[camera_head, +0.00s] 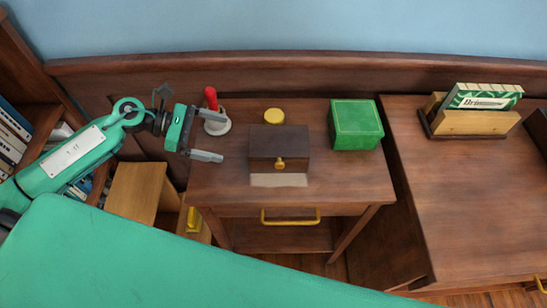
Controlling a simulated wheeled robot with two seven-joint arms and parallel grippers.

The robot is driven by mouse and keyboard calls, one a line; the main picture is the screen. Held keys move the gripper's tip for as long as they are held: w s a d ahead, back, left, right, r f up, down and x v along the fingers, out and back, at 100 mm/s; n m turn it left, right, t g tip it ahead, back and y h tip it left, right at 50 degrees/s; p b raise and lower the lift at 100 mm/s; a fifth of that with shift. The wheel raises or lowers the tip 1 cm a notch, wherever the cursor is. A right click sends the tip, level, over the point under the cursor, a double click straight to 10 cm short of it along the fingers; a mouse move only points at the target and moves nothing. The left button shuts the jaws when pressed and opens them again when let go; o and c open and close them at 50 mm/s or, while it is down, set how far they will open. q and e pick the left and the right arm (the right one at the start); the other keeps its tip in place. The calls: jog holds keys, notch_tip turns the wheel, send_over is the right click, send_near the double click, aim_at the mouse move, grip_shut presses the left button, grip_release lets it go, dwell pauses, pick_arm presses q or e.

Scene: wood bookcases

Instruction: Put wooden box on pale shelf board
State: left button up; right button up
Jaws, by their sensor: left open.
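The wooden box (293,143) is dark brown with a yellow knob on its front. It sits on the dark wooden table in the middle, with a pale flat strip (278,180) at its front edge. A lighter wood board (134,188) stands at the left, beside the table and lower than its top; I cannot tell for sure that it is the pale shelf board. My left gripper (214,136) is open and empty, left of the box and apart from it, its fingers pointing right. My right gripper is not in view.
A red-handled item in a white holder (218,126) stands just behind the left gripper. A right-hand desk (460,200) holds a card stand (470,122). Bookshelves line the left.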

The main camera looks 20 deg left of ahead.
aim_at(267, 147)
pick_arm(q)
jog(key=shift+d, duration=0.15)
jog(key=p+x, duration=0.2)
jog(key=x, duration=0.6)
jog(key=shift+d+r, duration=0.1)
jog(key=p+x, duration=0.1)
jog(key=x, duration=0.3)
jog(key=shift+w+d+r+p, duration=0.15)
jog(key=shift+p, duration=0.15)
jog(key=shift+w+d+f, duration=0.1)
jog(key=shift+d+f, duration=0.25)
jog(key=shift+d, duration=0.1)
jog(key=shift+r, duration=0.1)
jog(key=c, duration=1.2)
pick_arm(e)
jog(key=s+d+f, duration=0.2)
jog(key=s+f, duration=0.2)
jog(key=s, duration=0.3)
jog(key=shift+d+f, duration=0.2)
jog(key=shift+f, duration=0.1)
